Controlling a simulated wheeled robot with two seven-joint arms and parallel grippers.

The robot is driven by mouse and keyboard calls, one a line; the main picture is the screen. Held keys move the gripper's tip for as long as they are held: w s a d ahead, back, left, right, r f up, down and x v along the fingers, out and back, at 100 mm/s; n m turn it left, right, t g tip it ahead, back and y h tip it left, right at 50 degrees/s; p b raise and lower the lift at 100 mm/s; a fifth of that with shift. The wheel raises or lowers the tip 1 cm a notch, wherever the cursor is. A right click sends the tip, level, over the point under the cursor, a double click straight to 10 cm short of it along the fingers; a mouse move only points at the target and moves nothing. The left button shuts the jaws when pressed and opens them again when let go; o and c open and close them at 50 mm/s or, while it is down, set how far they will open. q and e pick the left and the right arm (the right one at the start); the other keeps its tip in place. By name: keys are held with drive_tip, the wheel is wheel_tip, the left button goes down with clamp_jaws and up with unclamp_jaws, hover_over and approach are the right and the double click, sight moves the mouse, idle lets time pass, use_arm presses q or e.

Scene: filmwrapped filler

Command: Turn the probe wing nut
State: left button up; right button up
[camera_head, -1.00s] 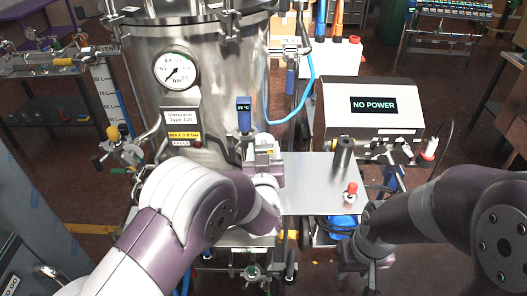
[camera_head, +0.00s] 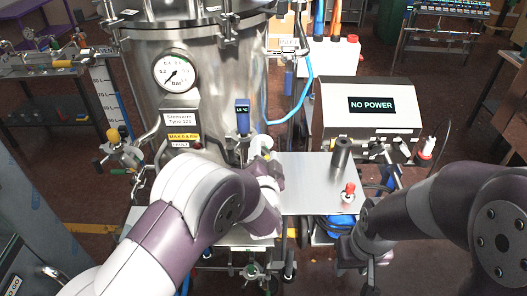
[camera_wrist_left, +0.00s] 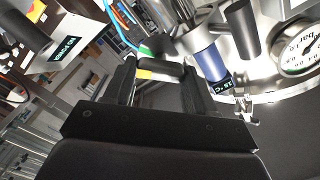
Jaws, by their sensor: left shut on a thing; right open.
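The probe with a blue head and small lit display (camera_head: 243,117) stands upright at the front of the steel vessel; the left wrist view also shows it (camera_wrist_left: 211,64). My left gripper (camera_head: 266,158) is just below and right of the probe head. In the left wrist view its dark fingers (camera_wrist_left: 160,80) are shut on a small dark part with an orange-yellow patch, seemingly the wing nut (camera_wrist_left: 156,73). The fingers hide most of it, so its angle cannot be told. My right gripper (camera_head: 368,268) is open and empty, low at the right, away from the probe.
The steel vessel (camera_head: 215,75) with a pressure gauge (camera_head: 176,72) stands behind my left arm. A metal shelf (camera_head: 305,185) with a dark post and a red-topped item lies to the right. A box reading NO POWER (camera_head: 370,110) is behind it. A blue hose runs beside the vessel.

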use_arm(q)
drive_tip(key=shift+r+m, duration=0.1)
drive_tip(key=shift+m, duration=1)
drive_tip(key=o, duration=1)
drive_tip(key=shift+o, duration=0.2)
drive_tip(key=s+b, duration=0.2)
drive_tip(key=s, duration=1)
drive_tip(key=shift+s+b, duration=0.3)
